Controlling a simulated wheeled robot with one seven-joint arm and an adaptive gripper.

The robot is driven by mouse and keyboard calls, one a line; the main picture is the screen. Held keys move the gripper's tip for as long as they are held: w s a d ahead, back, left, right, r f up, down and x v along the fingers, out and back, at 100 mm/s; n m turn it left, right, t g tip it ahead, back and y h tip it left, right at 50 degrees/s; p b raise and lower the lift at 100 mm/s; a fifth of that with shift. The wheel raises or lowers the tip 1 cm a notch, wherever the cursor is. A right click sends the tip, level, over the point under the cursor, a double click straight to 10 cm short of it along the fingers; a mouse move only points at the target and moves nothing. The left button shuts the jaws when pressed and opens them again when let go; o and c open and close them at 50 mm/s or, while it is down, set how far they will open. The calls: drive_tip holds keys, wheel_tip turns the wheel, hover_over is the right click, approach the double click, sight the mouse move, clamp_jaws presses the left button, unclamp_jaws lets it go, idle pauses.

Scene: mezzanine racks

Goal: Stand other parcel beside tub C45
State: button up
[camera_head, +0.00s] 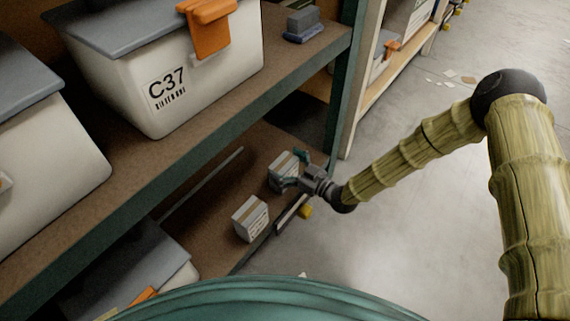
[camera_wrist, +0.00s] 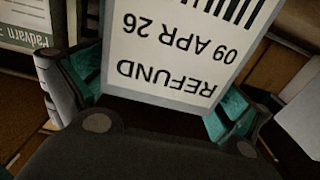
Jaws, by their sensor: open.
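Two small grey-white parcels with brown tape are on the lower shelf in the head view. One parcel (camera_head: 279,166) is at my gripper (camera_head: 297,171). The other parcel (camera_head: 250,219) stands nearer, close to the shelf's front edge. My gripper is open, with its teal fingers on either side of the farther parcel. In the wrist view a parcel label (camera_wrist: 185,50) reading "REFUND 09 APR 26" lies between the fingers; contact cannot be told. No label C45 is readable. A grey-lidded tub (camera_head: 133,262) sits on the lower shelf at bottom left, its label hidden.
Tub C37 (camera_head: 176,83) with an orange tag (camera_head: 208,25) is on the upper shelf (camera_head: 160,165), which overhangs the lower shelf (camera_head: 215,190). A green rack post (camera_head: 344,85) stands behind my gripper. Floor (camera_head: 440,215) to the right is mostly clear.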

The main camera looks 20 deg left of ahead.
drive_tip(key=shift+r, duration=0.2)
drive_tip(key=p+v, duration=0.4)
drive_tip(key=v, duration=0.8)
drive_tip(key=s+d+f+m+g+h, duration=0.1)
drive_tip(key=s+d+f+m+h, duration=0.85)
drive_tip(key=s+d+f, duration=0.35)
drive_tip(key=s+d+r+m+g+h, duration=0.2)
drive_tip(key=s+d+m+g+h, duration=0.3)
drive_tip(key=s+d, duration=1.3)
drive_tip(key=shift+s+r+h, duration=0.2)
drive_tip(key=shift+s+h, duration=0.45)
drive_tip(key=shift+h, duration=0.6)
